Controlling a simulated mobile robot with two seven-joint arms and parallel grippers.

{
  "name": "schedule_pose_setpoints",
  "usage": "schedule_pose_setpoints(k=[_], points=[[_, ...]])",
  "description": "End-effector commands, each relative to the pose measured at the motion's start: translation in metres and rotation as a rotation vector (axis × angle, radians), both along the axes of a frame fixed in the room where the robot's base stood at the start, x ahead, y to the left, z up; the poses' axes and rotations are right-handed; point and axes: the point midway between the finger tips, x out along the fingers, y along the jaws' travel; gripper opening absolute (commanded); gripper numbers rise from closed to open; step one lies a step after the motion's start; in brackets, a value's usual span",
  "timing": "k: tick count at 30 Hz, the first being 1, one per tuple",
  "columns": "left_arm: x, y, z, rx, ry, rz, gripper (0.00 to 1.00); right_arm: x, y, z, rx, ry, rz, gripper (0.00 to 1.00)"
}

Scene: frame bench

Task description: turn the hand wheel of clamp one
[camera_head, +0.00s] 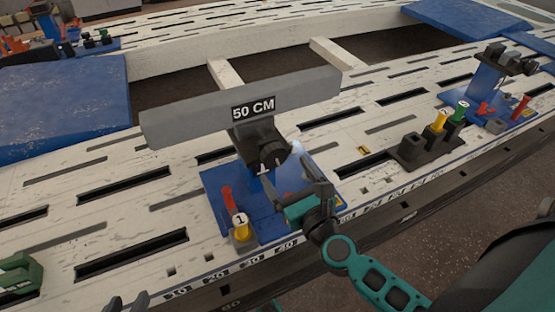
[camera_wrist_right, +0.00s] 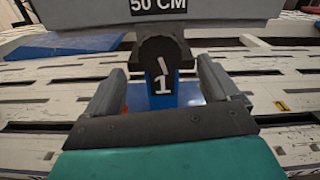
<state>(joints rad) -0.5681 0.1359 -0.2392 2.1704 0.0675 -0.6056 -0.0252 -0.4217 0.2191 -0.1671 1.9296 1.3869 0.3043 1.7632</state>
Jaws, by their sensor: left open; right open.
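Clamp one stands on a blue base plate (camera_head: 215,190) with a blue post (camera_wrist_right: 185,92) marked 1. Its dark round hand wheel (camera_head: 273,153) faces me below the grey beam (camera_head: 310,88) labelled 50 CM. In the right wrist view the hand wheel (camera_wrist_right: 160,53) is just beyond and between the fingers. My right gripper (camera_head: 297,178) is open and empty, close in front of the wheel; contact is not visible. Only the dark tips of my left gripper (camera_head: 128,303) show at the bottom left edge of the head view, apart from the clamp.
A red lever (camera_head: 228,199) and a yellow piece tagged 1 (camera_head: 241,226) stand on the base's front left. A dark holder (camera_head: 418,150) with yellow and green pieces and another blue clamp (camera_head: 484,80) are at right. A green part (camera_head: 20,273) lies at far left.

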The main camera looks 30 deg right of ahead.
Motion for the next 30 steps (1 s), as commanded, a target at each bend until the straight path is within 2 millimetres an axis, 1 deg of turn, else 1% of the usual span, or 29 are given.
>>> schedule_pose_setpoints(k=[1,3,6,9,14,21,23,30], points=[[0.000,0.000,0.000,0.000,0.000,0.000,0.43,0.011,-0.001,0.001,0.002,-0.004,-0.004,0.89],[0.000,0.000,0.000,0.000,0.000,0.000,0.43,0.023,-0.001,0.000,0.002,-0.002,-0.003,0.89],[0.000,0.000,0.000,0.000,0.000,0.000,0.43,0.036,-0.002,0.000,0.001,-0.001,-0.002,0.89],[0.000,0.000,0.000,0.000,0.000,0.000,0.43,0.046,-0.003,0.000,0.000,0.000,-0.001,0.89],[0.000,0.000,0.000,0.000,0.000,0.000,0.43,0.052,-0.003,0.000,-0.002,0.000,0.001,0.89],[0.000,0.000,0.000,0.001,0.000,0.001,0.43,0.053,-0.003,0.000,-0.002,0.001,0.001,0.89],[0.000,0.000,0.000,0.000,-0.001,0.001,0.43,0.053,-0.003,0.000,-0.002,0.001,0.001,0.85],[0.000,0.000,0.000,0.000,-0.001,0.001,0.43,0.053,-0.003,0.000,-0.002,0.001,0.001,0.62]])
